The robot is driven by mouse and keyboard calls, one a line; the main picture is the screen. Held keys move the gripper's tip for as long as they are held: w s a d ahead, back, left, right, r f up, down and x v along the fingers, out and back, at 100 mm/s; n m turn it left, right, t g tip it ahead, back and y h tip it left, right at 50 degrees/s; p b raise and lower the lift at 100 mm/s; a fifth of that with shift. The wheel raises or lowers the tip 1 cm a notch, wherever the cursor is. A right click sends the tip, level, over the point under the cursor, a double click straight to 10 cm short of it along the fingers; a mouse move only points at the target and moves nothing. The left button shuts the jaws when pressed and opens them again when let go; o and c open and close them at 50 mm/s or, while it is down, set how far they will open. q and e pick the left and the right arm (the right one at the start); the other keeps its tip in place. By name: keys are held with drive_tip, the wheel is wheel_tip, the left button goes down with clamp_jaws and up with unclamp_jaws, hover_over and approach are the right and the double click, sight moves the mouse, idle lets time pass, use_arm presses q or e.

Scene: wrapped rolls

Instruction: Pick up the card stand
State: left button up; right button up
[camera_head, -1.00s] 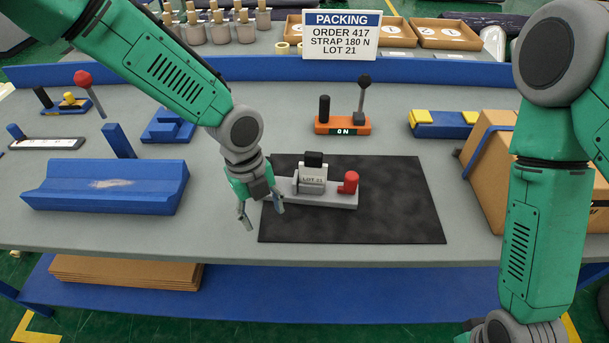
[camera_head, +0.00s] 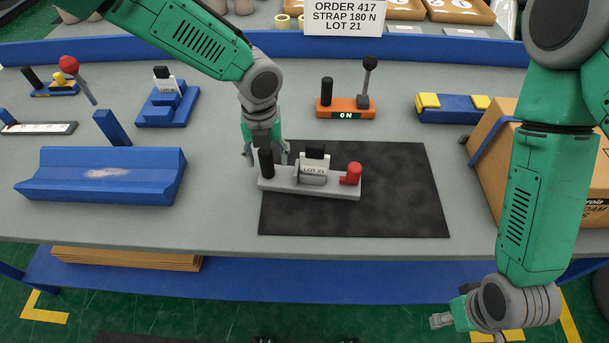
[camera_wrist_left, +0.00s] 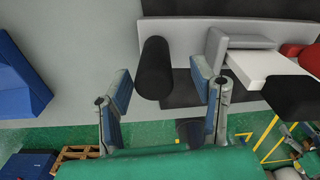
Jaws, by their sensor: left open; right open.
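A grey stand base (camera_head: 330,190) with a white LOT 21 card (camera_head: 314,168) lies on the black mat (camera_head: 400,200). It has a black upright post (camera_head: 266,164) at its left end and a red knob (camera_head: 352,173) at its right. My left gripper (camera_head: 266,156) is open at the post. In the left wrist view, the post (camera_wrist_left: 155,68) shows between the spread fingers (camera_wrist_left: 162,88), with visible gaps on both sides. A blue stepped stand (camera_head: 168,108) further left also carries a small LOT card. My right gripper (camera_head: 442,320) is low at the front right, empty.
A blue cradle (camera_head: 100,180) lies left of the mat. An orange ON switch base (camera_head: 343,108) stands behind it. A cardboard box (camera_head: 485,140) is at the right. Grey table (camera_head: 220,220) is clear in front of my left gripper.

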sight(268, 168)
use_arm(q)
drive_tip(key=f, duration=0.4)
drive_tip(key=shift+w+a+f+p, duration=0.15)
drive_tip(key=shift+w+a+p, duration=0.1)
drive_tip(key=shift+p, duration=0.1)
drive_tip(key=shift+f, duration=0.4)
drive_tip(key=shift+d+r, duration=0.1)
drive_tip(key=shift+c, duration=0.3)
clamp_jaws()
drive_tip(key=shift+r, duration=0.1)
wheel_tip(268, 168, up, 10)
drive_tip(key=shift+f+b, duration=0.1)
drive_tip(key=shift+b, duration=0.25)
